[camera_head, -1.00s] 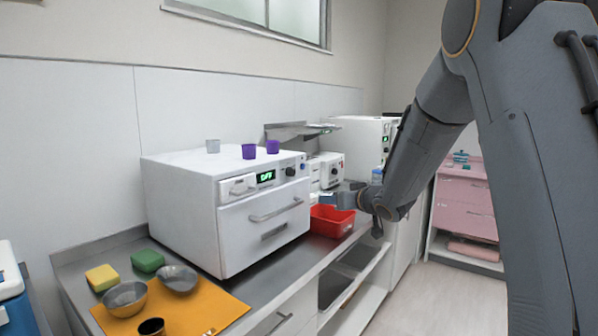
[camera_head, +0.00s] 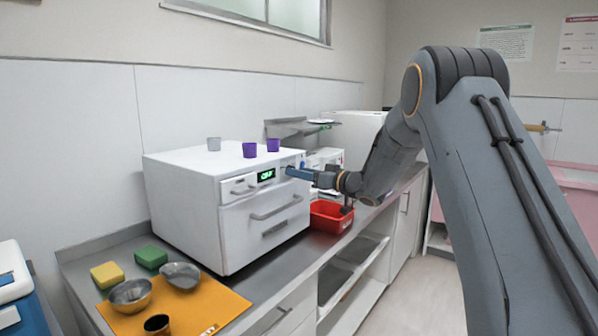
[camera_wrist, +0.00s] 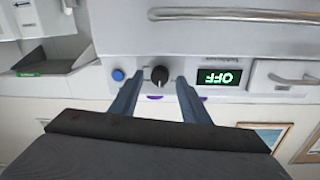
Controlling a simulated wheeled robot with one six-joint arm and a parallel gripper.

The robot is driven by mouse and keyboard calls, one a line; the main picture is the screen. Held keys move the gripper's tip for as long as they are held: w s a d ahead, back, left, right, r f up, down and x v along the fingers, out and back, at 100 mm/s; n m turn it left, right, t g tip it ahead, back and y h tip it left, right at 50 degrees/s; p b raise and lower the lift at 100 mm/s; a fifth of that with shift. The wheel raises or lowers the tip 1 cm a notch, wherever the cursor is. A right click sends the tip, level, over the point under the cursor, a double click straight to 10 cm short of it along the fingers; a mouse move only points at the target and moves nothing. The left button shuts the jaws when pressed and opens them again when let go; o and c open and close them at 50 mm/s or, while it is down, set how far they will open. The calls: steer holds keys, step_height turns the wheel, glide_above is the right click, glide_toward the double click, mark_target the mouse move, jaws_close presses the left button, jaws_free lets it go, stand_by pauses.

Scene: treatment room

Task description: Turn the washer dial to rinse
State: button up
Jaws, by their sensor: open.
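The washer (camera_head: 205,215) is a white box on the steel counter, with a handled front and a control strip. Its green display (camera_head: 266,175) also shows in the wrist view (camera_wrist: 219,77), where it reads OFF upside down. The black dial (camera_wrist: 159,75) with a pale pointer mark sits between my gripper's (camera_wrist: 158,82) two blue fingers, which are open on either side of it with gaps. I cannot tell whether the fingers reach past its face. In the head view my gripper (camera_head: 290,171) is at the panel's right end and hides the dial.
A blue button (camera_wrist: 118,75) is just left of the fingers in the wrist view. Cups (camera_head: 249,150) stand on the washer's top. A red bin (camera_head: 330,216) is below my arm. Bowls (camera_head: 130,292) and sponges (camera_head: 106,275) lie at the front left.

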steer(key=shift+w+a, duration=0.25)
steer(key=shift+w, duration=0.05)
steer(key=c, duration=1.1)
steer(key=shift+o, duration=0.2)
steer(key=n+b, duration=0.4)
steer(key=n, duration=0.1)
steer(key=shift+f+n+b, duration=0.15)
steer(key=shift+n+b, duration=0.15)
steer(key=shift+b, duration=0.1)
steer(key=n+b, duration=0.3)
steer(key=n, duration=0.1)
steer(key=shift+y+b, duration=0.3)
steer(key=shift+b, duration=0.05)
steer(key=shift+n+b, duration=0.95)
steer(key=shift+n, duration=0.35)
